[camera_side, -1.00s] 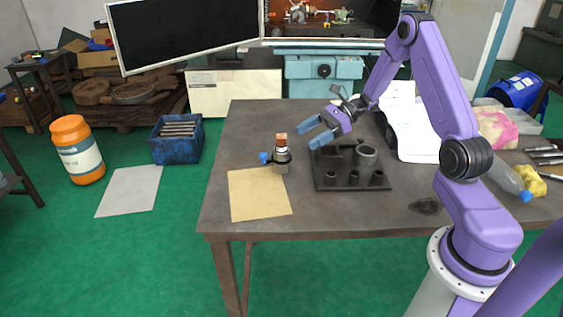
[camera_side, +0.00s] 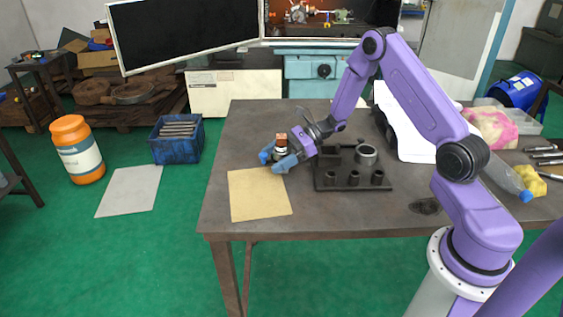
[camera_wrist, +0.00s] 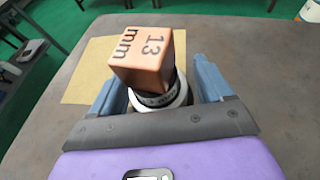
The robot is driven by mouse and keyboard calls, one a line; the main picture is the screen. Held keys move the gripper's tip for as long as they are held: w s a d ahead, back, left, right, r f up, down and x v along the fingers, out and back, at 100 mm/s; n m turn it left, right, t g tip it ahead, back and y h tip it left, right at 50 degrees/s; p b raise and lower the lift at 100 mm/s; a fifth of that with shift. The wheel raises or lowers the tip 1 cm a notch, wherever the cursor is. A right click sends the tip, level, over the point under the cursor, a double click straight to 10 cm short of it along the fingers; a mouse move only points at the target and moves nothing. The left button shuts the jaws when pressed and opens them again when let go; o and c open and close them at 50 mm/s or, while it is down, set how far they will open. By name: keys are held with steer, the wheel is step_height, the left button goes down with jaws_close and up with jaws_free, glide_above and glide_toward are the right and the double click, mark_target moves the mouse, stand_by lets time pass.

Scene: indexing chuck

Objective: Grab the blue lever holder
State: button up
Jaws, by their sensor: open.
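The lever holder (camera_side: 281,150), a small dark round chuck with a pale ring, stands upright near the left part of the table. It also shows in the wrist view (camera_wrist: 160,98). A copper-coloured cube (camera_wrist: 148,58) marked "13 mm" sits on top of it. My gripper (camera_side: 275,161) is open and low at the holder, its blue fingers on either side of it. In the wrist view the gripper (camera_wrist: 158,85) has the holder between its fingers, with some room beside it. The blue lever is hard to tell from the blue fingertips in the side view.
A tan sheet (camera_side: 258,197) lies on the table (camera_side: 300,222) just in front of the holder. A dark rack (camera_side: 353,183) with several upright sockets stands to the right, close to my gripper. White papers (camera_side: 415,135) lie further right. The table's left edge is near.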

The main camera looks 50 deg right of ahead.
steer(key=shift+c, duration=0.3)
steer(key=c, duration=1.3)
steer(key=shift+c, duration=0.2)
steer(key=shift+w+r, duration=0.1)
steer(key=shift+r, duration=0.05)
